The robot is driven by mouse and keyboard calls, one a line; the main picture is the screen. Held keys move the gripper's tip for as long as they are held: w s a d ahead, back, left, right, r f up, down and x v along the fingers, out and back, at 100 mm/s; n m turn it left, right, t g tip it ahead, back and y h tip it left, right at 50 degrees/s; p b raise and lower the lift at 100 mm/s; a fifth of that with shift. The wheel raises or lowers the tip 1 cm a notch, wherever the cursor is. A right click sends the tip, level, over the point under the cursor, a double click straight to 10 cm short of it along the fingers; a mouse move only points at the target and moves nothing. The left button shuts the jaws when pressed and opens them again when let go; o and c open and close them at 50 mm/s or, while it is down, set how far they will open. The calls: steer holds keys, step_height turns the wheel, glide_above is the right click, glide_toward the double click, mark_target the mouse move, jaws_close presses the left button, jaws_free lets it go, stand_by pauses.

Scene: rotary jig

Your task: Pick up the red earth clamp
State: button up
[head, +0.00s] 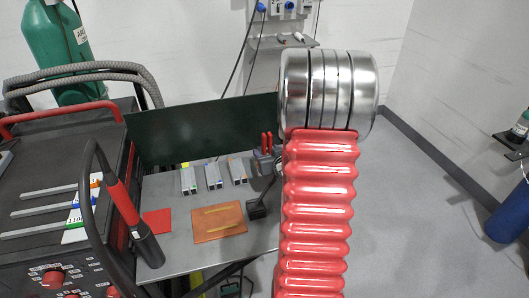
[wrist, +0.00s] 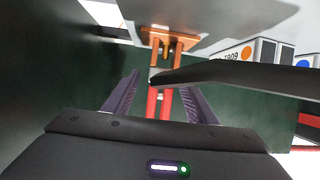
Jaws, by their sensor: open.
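The red earth clamp (wrist: 165,104) shows in the wrist view, with two red handles and a copper-coloured jaw end (wrist: 166,40) above them. My gripper (wrist: 161,84) is open, one dark ridged finger on each side of the handles. I see no finger closed on them. A black cable or bar (wrist: 235,72) crosses from the right to the clamp and hides part of its middle. In the head view the clamp's red handles (head: 266,142) stand up at the bench's back right. My gripper is hard to make out there.
The grey bench (head: 185,262) carries several small labelled boxes (head: 213,176), a brown plate (head: 219,222), a red square (head: 157,221) and a black block (head: 257,209). A dark green panel (head: 200,130) stands behind. A torch with its cable (head: 125,203) is at left.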

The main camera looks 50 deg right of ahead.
stand_by(0.4)
jaws_close()
stand_by(0.5)
